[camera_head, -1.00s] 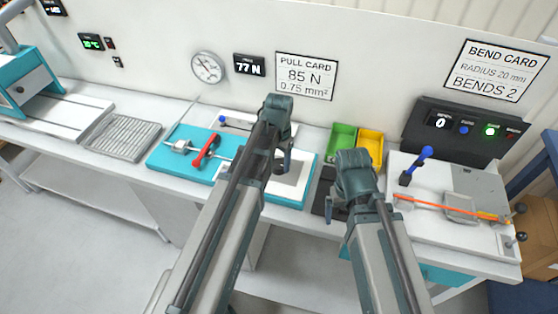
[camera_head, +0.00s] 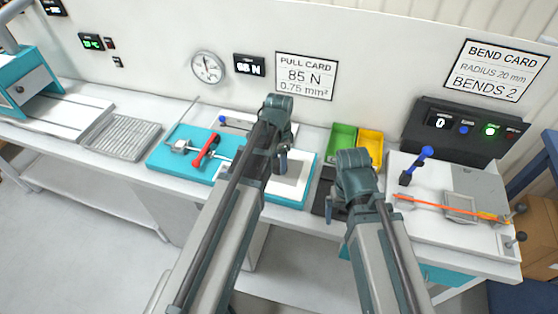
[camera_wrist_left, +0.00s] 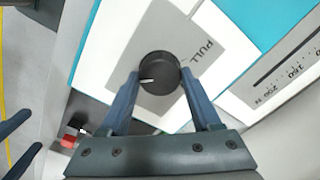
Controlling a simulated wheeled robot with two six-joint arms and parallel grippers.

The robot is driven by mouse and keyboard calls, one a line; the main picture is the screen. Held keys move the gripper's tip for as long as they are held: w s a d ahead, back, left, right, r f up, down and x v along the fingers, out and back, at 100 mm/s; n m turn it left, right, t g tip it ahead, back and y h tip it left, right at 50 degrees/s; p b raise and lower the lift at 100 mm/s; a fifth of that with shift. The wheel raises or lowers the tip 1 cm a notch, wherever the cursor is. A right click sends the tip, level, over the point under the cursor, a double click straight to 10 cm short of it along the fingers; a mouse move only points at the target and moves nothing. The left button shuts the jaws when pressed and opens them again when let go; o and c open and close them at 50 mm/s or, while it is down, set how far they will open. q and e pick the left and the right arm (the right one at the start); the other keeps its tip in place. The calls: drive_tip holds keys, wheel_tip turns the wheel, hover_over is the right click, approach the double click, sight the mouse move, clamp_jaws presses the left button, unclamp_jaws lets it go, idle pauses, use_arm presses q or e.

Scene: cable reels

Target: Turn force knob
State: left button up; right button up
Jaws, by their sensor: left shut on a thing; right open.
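The force knob (camera_wrist_left: 160,73) is round and black with a white pointer mark facing left, beside the word PULL on a grey plate in the left wrist view. My left gripper (camera_wrist_left: 161,77) is shut on the knob, one blue finger on each side. In the head view my left gripper (camera_head: 282,162) is over the right part of the teal pull tester (camera_head: 225,178), and my arm hides the knob. The force display (camera_head: 249,65) seems to read 85 N, though its digits are blurred. My right gripper (camera_head: 338,207) is open, left of the bend tester.
The pull card (camera_head: 305,77) reads 85 N, 0.75 mm². A dial gauge (camera_head: 207,67) is on the wall. A red lever (camera_head: 205,151) is on the pull tester. Green (camera_head: 342,140) and yellow (camera_head: 370,146) bins stand behind my right arm. The bend tester (camera_head: 440,230) holds an orange cable.

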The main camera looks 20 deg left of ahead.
use_arm(q)
drive_tip(key=o, duration=1.4)
wheel_tip(320, 180, up, 14)
drive_tip(key=p, duration=1.3)
drive_tip(key=shift+f+p, duration=0.1)
drive_tip(key=shift+p, duration=0.3)
use_arm(e)
wheel_tip(320, 180, up, 14)
use_arm(q)
drive_tip(key=shift+f, duration=0.1)
use_arm(e)
drive_tip(key=shift+f, duration=0.2)
use_arm(q)
wheel_tip(320, 180, down, 13)
drive_tip(key=b, duration=1.3)
drive_tip(key=shift+f, duration=0.1)
use_arm(e)
wheel_tip(320, 180, down, 13)
drive_tip(key=shift+f, duration=0.1)
